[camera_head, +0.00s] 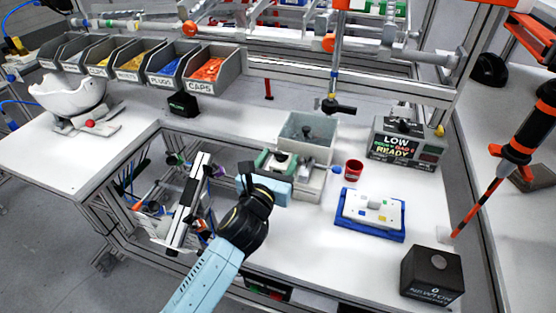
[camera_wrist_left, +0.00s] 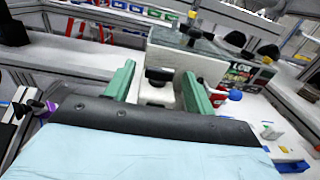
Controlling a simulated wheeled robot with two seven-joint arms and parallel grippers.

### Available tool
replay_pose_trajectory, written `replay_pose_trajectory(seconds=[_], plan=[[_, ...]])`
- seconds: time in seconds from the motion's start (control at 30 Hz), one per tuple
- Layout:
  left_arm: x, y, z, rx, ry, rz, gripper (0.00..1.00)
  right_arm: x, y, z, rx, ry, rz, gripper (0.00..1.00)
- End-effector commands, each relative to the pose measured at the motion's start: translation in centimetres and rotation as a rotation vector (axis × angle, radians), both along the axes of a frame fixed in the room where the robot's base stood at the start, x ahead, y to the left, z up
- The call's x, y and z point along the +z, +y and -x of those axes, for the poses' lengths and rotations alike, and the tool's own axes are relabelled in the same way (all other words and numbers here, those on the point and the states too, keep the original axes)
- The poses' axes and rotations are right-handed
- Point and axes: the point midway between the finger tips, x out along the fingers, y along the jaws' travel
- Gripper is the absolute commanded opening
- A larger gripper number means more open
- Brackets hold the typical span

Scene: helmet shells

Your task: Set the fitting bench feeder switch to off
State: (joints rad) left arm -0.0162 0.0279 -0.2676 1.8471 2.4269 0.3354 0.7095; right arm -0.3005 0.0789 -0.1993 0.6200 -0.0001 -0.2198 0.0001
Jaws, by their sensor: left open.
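A grey open-topped box unit (camera_head: 318,150), which looks like the feeder, stands on the white bench. A black knob (camera_head: 282,158), apparently its switch, sits on a pale block at its front left. My left gripper (camera_head: 280,167) is at this block with its green fingers apart. In the left wrist view the open fingers (camera_wrist_left: 157,88) lie either side of the pale block, with the black knob (camera_wrist_left: 158,75) between them. I cannot tell whether they touch it. The switch's setting cannot be read. My right gripper is not in view.
A display box (camera_head: 405,143) reading "LOW" and "READY" is behind. A black box (camera_head: 432,275) is at front right. Parts bins (camera_head: 213,85) line the back left.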

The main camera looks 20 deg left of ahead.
Motion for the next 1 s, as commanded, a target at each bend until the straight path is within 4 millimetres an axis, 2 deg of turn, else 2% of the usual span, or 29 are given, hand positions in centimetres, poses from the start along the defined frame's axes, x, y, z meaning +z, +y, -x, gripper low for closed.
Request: replay_pose_trajectory(seconds=[0.13,0.23,0.7,0.83,1.0], plan=[[-0.1,0.0,0.3,0.0,0.001,0.0,0.55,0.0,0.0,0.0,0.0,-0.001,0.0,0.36],[-0.1,0.1,1.4,0.0,0.002,-0.001,0.55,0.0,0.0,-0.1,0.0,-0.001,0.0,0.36],[-0.2,0.5,10.9,0.0,0.003,0.001,0.55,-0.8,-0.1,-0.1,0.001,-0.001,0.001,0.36],[-0.2,0.6,12.4,0.0,0.002,0.0,0.55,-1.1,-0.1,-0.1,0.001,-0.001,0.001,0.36],[0.0,0.7,13.3,0.0,0.0,0.0,0.55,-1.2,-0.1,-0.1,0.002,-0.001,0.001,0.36]])
